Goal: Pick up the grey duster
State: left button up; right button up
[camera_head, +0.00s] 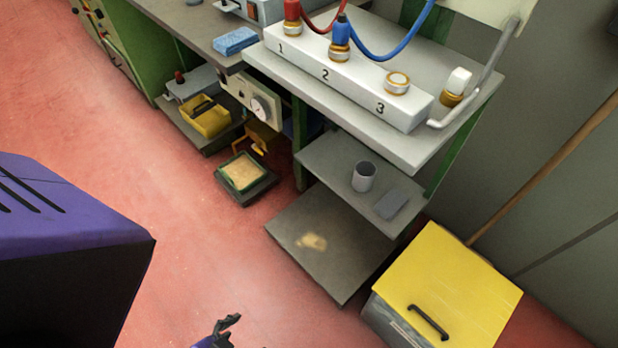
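A small flat grey block, which looks like the grey duster (390,204), lies on the middle grey shelf (328,153) of the bench at the right. It lies to the right of a grey cup (363,176), apart from it. One gripper (228,324) shows at the bottom edge, left of centre; it appears to be my left one. It is dark, small and cut off by the frame, far from the block, and its opening is unclear. Nothing is seen in it. My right gripper is not in view.
Above the shelf is a worktop (455,125) with a white numbered block (345,75). A yellow-lidded box (445,285) stands right of the shelves, with a wooden pole (545,165) behind it. A lower shelf (330,260) juts out below.

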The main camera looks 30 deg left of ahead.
aim_at(391, 203)
jog(key=k+l, duration=0.35)
jog(key=k, duration=0.15)
jog(key=k+l, duration=0.35)
jog(key=k, duration=0.15)
